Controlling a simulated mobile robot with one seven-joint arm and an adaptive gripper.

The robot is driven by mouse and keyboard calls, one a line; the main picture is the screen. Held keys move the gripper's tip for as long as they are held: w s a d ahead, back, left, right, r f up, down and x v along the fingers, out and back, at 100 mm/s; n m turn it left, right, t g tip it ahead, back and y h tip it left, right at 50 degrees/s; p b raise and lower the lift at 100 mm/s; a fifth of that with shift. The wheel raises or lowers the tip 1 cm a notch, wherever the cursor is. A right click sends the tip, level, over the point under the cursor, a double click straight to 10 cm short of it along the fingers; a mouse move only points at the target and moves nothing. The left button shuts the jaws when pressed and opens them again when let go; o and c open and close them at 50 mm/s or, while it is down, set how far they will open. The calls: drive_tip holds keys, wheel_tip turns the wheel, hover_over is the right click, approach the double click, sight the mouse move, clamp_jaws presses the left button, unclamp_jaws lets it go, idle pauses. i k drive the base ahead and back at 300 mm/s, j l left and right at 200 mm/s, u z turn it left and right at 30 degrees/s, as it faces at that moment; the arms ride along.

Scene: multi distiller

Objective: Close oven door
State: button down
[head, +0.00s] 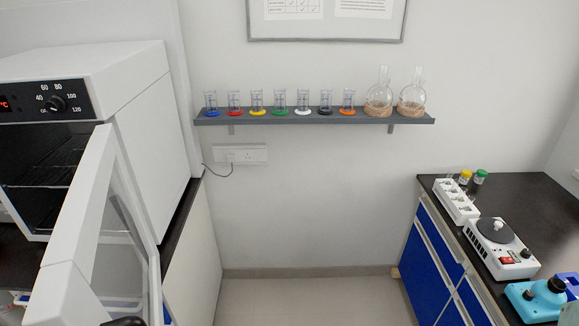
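The oven (135,95) is a white box with a black control panel on the bench at the left. Its white-framed door (82,200) with a glass pane stands wide open, swung out from the oven's right side toward me. The dark oven chamber (40,165) with wire racks shows to the left of the door. The lower part of the door is cut off by the bottom edge. A small dark rounded piece shows at the bottom edge beside the door; I cannot tell what it is. No gripper fingers are recognisable in this view.
A grey wall shelf (330,118) holds several coloured-base beakers and two flasks. A right-hand bench with blue drawers (432,255) carries a white hotplate device (500,250), a tube rack (457,200) and a blue device. The floor (310,300) between the benches is clear.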

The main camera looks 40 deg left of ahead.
sight(100, 264)
drive_tip(key=u, duration=1.35)
